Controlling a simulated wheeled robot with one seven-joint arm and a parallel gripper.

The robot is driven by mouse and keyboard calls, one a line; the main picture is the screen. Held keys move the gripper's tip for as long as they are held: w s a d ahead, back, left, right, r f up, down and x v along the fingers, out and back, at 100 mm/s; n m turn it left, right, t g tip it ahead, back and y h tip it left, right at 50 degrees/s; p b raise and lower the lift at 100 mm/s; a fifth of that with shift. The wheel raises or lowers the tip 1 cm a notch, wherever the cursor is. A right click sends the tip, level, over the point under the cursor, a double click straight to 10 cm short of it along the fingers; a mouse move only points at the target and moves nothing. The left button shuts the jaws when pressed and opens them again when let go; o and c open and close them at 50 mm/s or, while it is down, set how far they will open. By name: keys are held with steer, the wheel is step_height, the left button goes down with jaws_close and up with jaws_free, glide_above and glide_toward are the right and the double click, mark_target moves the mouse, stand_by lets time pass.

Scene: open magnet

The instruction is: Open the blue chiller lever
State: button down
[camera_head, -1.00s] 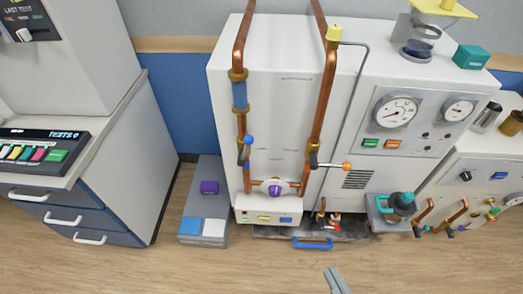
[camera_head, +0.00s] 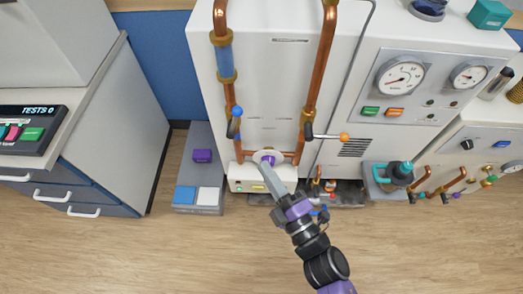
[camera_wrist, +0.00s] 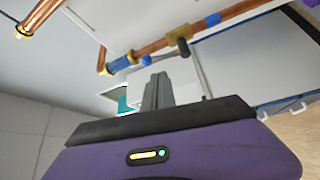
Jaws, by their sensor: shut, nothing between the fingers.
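The blue-tipped lever (camera_head: 235,122) is on the left copper pipe, below a blue band (camera_head: 224,62) on that pipe. Its blue knob points up, close along the pipe. My gripper (camera_head: 266,168) is shut and empty, below and right of the lever, apart from it in the picture. Its tips overlap the purple dial (camera_head: 268,159) on the lower cross pipe; I cannot tell whether they touch it. In the wrist view the shut fingers (camera_wrist: 157,92) point toward a copper pipe with blue parts (camera_wrist: 121,64); which part is the lever is unclear.
An orange-tipped lever (camera_head: 344,136) sticks out right from the right copper pipe (camera_head: 322,75). A grey floor box (camera_head: 178,165) with a purple block stands left of the white cabinet (camera_head: 275,80). Small fittings lie low behind my gripper. The wooden floor in front is clear.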

glide_toward(234, 130)
steer(key=w+a+r, duration=0.2)
steer(key=w+r, duration=0.2)
steer(key=w, duration=0.1)
steer(key=shift+w+a+r+p, duration=0.25)
steer(key=shift+w+a+p, duration=0.1)
steer(key=shift+r, duration=0.1)
steer(key=a+n+g+p, duration=0.1)
steer(key=p, duration=0.3)
steer(key=r+n+p, duration=0.1)
steer(key=p, duration=0.3)
steer(key=shift+a+n+g+h, duration=0.3)
steer(key=shift+a+n+g, duration=0.1)
steer(key=shift+f, duration=0.1)
steer(key=shift+f, duration=0.1)
